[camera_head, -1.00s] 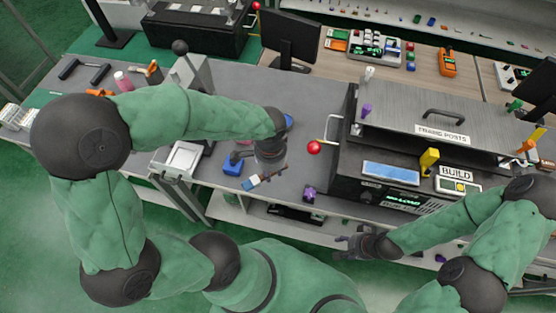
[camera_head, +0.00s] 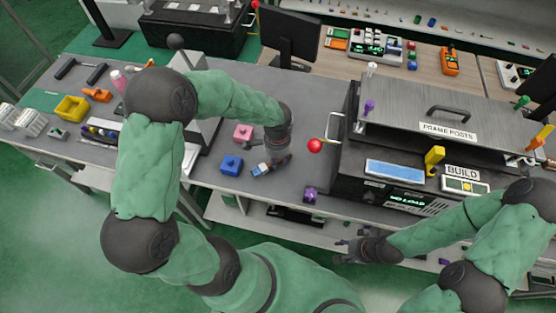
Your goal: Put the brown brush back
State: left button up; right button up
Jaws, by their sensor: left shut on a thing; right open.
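My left gripper (camera_head: 275,163) is low over the grey table, left of the red ball knob. It is shut on a small slim thing with blue, white and brownish parts, which looks like the brush (camera_head: 262,169). The brush's blue and white end sticks out to the left of the fingers; the rest is largely hidden by the gripper. I cannot tell whether it touches the table. My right gripper (camera_head: 346,248) is open and empty, in front of the black machine and below the table top.
A blue block (camera_head: 231,165) and a pink block (camera_head: 243,132) sit just left of the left gripper. The red ball knob (camera_head: 315,146) and black machine (camera_head: 350,180) stand to its right. A yellow bin (camera_head: 71,108) and an orange piece (camera_head: 97,95) lie at the far left.

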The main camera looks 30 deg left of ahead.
pick_arm(q)
jog(key=shift+f, duration=0.25)
jog(key=o, duration=0.9)
notch_tip(320, 180, up, 12)
jog(key=p, duration=0.3)
jog(key=shift+s, duration=0.15)
